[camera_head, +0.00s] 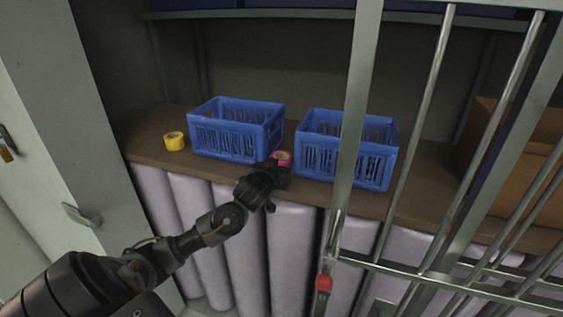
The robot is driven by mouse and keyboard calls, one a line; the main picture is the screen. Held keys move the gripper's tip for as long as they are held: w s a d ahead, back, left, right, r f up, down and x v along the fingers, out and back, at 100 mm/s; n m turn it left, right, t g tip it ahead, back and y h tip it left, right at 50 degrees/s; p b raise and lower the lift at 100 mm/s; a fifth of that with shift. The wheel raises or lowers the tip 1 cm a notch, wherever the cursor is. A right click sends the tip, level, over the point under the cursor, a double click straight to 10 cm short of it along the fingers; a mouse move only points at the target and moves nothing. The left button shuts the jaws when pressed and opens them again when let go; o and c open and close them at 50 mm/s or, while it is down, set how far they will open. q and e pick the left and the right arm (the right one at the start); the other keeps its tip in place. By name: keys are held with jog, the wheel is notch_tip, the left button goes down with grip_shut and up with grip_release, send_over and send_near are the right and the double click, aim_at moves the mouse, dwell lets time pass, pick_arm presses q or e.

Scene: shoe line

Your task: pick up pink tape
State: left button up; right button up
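The pink tape (282,157) is a small roll on the brown shelf (418,192), between the two blue crates near the shelf's front edge. My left gripper (283,170) is right at the tape and hides its lower part. I cannot tell whether the fingers are around the tape or only in front of it, nor whether they are open or shut. My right gripper is not in view.
A yellow tape roll (174,141) lies left of the left blue crate (237,130). The right blue crate (345,148) stands behind an upright metal bar (357,90). Metal bars cross the right side, before a cardboard box (540,135). Pale rolls (292,240) stand below the shelf.

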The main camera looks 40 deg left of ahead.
pick_arm(q)
jog(key=c, duration=0.4)
jog(key=shift+r+p, duration=0.45)
jog(key=shift+p, duration=0.15)
jog(key=shift+r+p, duration=0.35)
jog(key=shift+p, duration=0.05)
jog(key=s+b, duration=0.1)
jog(key=s, duration=0.1)
jog(key=s+d+b, duration=0.1)
jog(key=s, duration=0.1)
jog(key=s+d+b, duration=0.1)
jog(key=s, duration=0.1)
jog(key=shift+s+d+f+b, duration=0.15)
jog(key=shift+d+f+b, duration=0.05)
jog(key=shift+f+b, duration=0.15)
jog(key=f+p+v, duration=0.2)
jog(key=p+v, duration=0.6)
jog(key=v, duration=0.3)
jog(key=shift+s+r, duration=0.2)
jog(key=shift+r, duration=0.1)
